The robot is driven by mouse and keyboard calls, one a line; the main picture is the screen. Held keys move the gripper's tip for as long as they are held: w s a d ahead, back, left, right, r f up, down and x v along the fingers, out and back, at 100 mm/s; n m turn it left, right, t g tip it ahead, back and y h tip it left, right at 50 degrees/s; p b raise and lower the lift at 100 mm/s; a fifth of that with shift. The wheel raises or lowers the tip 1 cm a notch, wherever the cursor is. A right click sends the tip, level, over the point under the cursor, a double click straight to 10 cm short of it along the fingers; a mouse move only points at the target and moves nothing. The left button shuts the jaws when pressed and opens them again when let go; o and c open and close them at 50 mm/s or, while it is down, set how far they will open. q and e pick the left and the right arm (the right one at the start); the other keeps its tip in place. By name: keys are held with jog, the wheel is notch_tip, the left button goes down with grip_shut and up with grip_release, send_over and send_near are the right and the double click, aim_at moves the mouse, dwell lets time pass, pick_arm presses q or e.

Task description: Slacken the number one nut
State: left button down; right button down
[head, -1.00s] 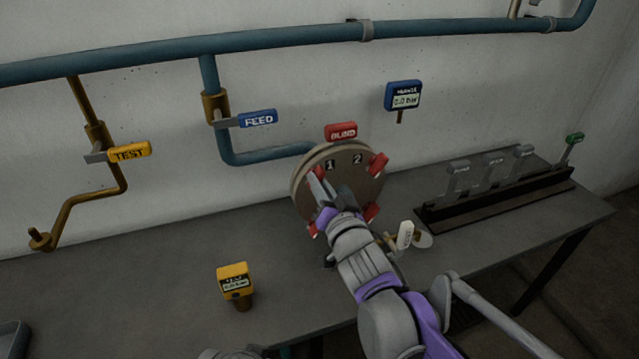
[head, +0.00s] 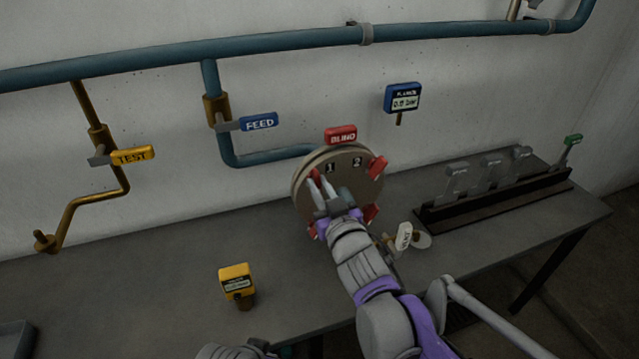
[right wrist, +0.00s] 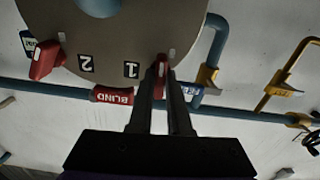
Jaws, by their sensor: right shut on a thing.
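The number one nut (head: 314,176) is the red wing beside the label 1. My right gripper (head: 319,187) reaches it from the front. In the right wrist view, upside down, the two dark fingers close round the number one nut (right wrist: 161,76). The number two nut (head: 377,168) is free at the upper right; it also shows in the right wrist view (right wrist: 44,60). My left gripper is not visible.
A blue FLANGE gauge (head: 403,98) hangs on the wall. The blue FEED lever (head: 258,122) and yellow TEST lever (head: 132,155) are to the left.

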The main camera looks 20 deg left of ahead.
jog(key=n+p, duration=0.2)
jog(key=n, duration=0.3)
jog(key=shift+r+n, duration=0.1)
jog(key=shift+n, duration=0.2)
jog(key=n+p, duration=0.1)
jog(key=n, duration=0.3)
jog(key=shift+n, duration=0.3)
jog(key=shift+p, duration=0.3)
jog(key=c, duration=0.9)
grip_release()
jog(key=shift+o, duration=0.2)
jog(key=shift+s, duration=0.15)
jog(key=v, duration=1)
jog(key=shift+s+d+b, duration=0.25)
jog(key=shift+b, duration=0.2)
